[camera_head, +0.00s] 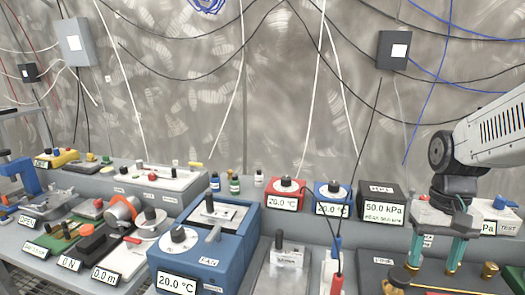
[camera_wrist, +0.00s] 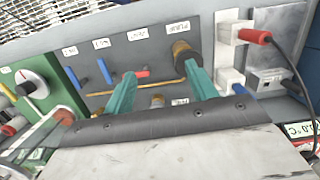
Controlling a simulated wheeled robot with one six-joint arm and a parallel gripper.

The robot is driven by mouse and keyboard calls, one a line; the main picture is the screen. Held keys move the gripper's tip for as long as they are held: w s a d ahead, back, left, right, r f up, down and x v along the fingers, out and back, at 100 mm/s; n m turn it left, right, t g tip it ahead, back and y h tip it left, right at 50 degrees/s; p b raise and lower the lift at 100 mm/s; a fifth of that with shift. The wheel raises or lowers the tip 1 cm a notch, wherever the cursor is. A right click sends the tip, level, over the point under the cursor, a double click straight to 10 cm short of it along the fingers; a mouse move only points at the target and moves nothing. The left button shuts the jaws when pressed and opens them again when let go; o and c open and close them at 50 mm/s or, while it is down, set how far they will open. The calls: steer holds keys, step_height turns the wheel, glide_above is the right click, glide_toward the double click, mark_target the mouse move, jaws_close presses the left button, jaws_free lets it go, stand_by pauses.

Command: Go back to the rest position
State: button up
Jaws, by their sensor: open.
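My gripper (camera_head: 435,258) is at the right of the head view, with its two teal fingers pointing down over the bench. The fingers are apart and nothing shows between them. In the wrist view, the gripper (camera_wrist: 158,70) is over a grey panel (camera_wrist: 215,30). A brass knob (camera_wrist: 182,48) on that panel appears close to the right fingertip; I cannot tell whether they touch. My arm reaches in from the right edge of the head view.
Left of the gripper are a black pressure box (camera_head: 382,205), a blue box (camera_head: 333,200) and a red box (camera_head: 286,192). A large blue unit (camera_head: 205,260) stands nearer. In the wrist view, a red plug (camera_wrist: 256,36) with a cable is at right. Cables hang along the wall.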

steer(key=s+a+r+n+t, duration=0.1)
steer(key=s+a+r, duration=0.1)
steer(key=s+a, duration=0.2)
steer(key=s+a+r+n+t, duration=0.1)
steer(key=s+a+r+t, duration=0.1)
steer(key=s, duration=0.7)
steer(key=shift+a+r+n, duration=0.4)
steer(key=shift+a+r, duration=0.25)
steer(key=shift+a, duration=0.3)
steer(key=shift+s, duration=0.1)
